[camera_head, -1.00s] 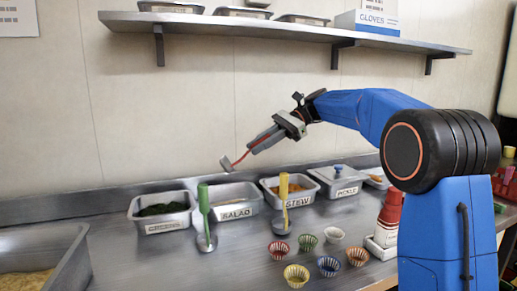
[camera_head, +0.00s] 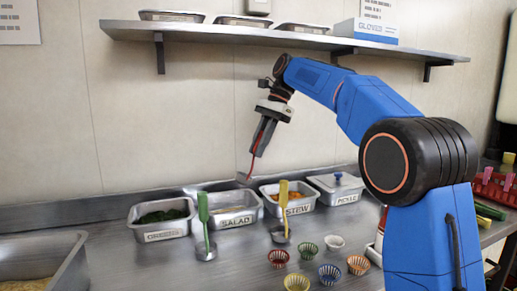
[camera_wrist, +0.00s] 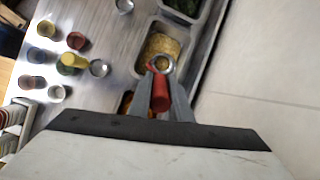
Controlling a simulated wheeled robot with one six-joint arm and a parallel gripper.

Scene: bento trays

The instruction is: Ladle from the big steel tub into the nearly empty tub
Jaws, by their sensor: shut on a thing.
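My gripper (camera_head: 264,138) is shut on the red handle (camera_wrist: 160,98) of a ladle. The ladle hangs tilted, and its steel bowl (camera_head: 243,178) is above the back right of the tub labelled SALAD (camera_head: 237,222). In the wrist view the bowl (camera_wrist: 161,64) appears over that tub, whose bottom shows a thin yellowish layer (camera_wrist: 160,44). I cannot tell how much the bowl holds. The big steel tub (camera_head: 76,262) is at the lower left, cut by the picture edge, with yellow food inside.
A tub of greens (camera_head: 166,235) stands left of SALAD; a STEW tub (camera_head: 300,207) and lidded PICKLE tub (camera_head: 346,197) stand right. A green-handled ladle (camera_head: 204,225) and a yellow-handled ladle (camera_head: 283,215) stand in front. Several small cups (camera_head: 297,282) sit nearer. A shelf (camera_head: 290,37) runs above.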

